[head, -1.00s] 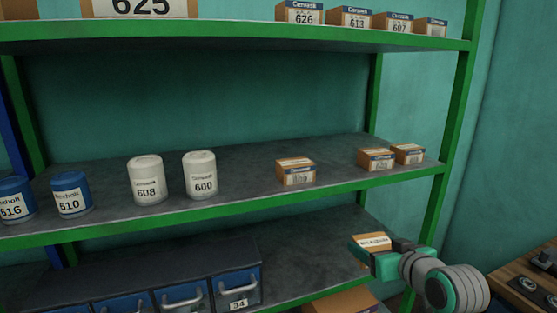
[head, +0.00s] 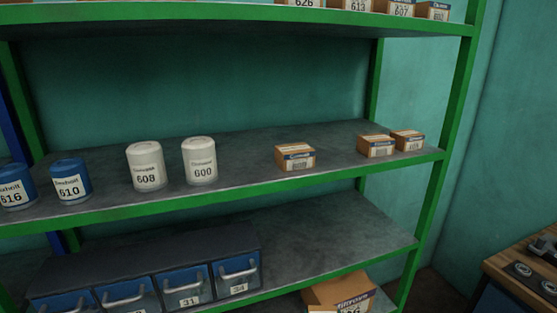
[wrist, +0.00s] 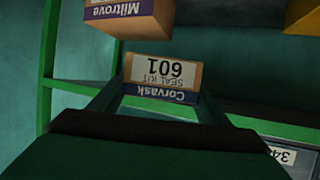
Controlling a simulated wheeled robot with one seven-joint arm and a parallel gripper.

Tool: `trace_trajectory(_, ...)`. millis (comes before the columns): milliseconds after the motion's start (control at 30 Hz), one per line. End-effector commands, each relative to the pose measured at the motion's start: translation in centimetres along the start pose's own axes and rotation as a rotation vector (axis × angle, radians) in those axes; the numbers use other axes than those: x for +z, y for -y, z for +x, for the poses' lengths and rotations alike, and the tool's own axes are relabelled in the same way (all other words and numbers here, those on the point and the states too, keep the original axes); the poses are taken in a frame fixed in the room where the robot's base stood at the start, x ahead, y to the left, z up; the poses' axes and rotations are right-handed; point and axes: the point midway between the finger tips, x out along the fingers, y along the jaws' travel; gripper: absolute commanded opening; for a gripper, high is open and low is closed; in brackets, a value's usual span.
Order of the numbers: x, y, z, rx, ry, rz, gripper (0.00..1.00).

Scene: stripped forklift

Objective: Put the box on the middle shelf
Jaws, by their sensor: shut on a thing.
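The box, a small tan carton with a label reading "Corvask Seal Kit 601" (wrist: 163,75), is between the fingers of my gripper (wrist: 155,100) in the wrist view. Its label appears upside down there. My gripper is shut on it and out of the head view. The middle shelf (head: 237,165) is a grey board with a green front edge. On it stand a small carton (head: 296,157) right of centre and two more cartons (head: 376,146) (head: 408,140) near the right end.
Two white tubs (head: 146,166) (head: 199,161) and blue tubs (head: 70,179) stand on the left of that shelf. Bare board lies between the cartons. Below are blue drawer bins (head: 236,272) and a large Miltrove carton (head: 341,290). A wooden bench (head: 530,265) is at right.

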Motion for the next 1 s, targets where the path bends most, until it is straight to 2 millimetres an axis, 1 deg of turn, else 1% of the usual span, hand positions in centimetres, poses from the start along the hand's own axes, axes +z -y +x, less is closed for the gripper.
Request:
trace_trajectory(33,2.4,1.1,0.0,0.001,0.008,0.006,0.41)
trace_trajectory(267,11.0,5.2,-0.6,0.009,0.007,0.011,0.41)
trace_trajectory(300,12.5,6.0,-0.9,0.008,0.007,0.011,0.41)
trace_trajectory(367,14.8,7.3,-1.3,0.004,0.007,0.009,0.41)
trace_trajectory(400,16.3,8.2,-1.7,0.0,0.007,0.007,0.41)
trace_trajectory(467,18.5,9.5,-2.4,-0.006,0.006,0.004,0.41)
trace_trajectory(500,19.9,10.3,-2.8,-0.011,0.006,0.002,0.41)
trace_trajectory(600,22.9,11.9,-4.0,-0.021,0.005,-0.005,0.41)
trace_trajectory(700,24.3,12.7,-4.7,-0.026,0.001,-0.01,0.41)
trace_trajectory(800,25.1,13.0,-5.0,-0.029,-0.001,-0.011,0.41)
trace_trajectory(1000,25.4,13.2,-5.2,-0.031,-0.002,-0.015,0.41)
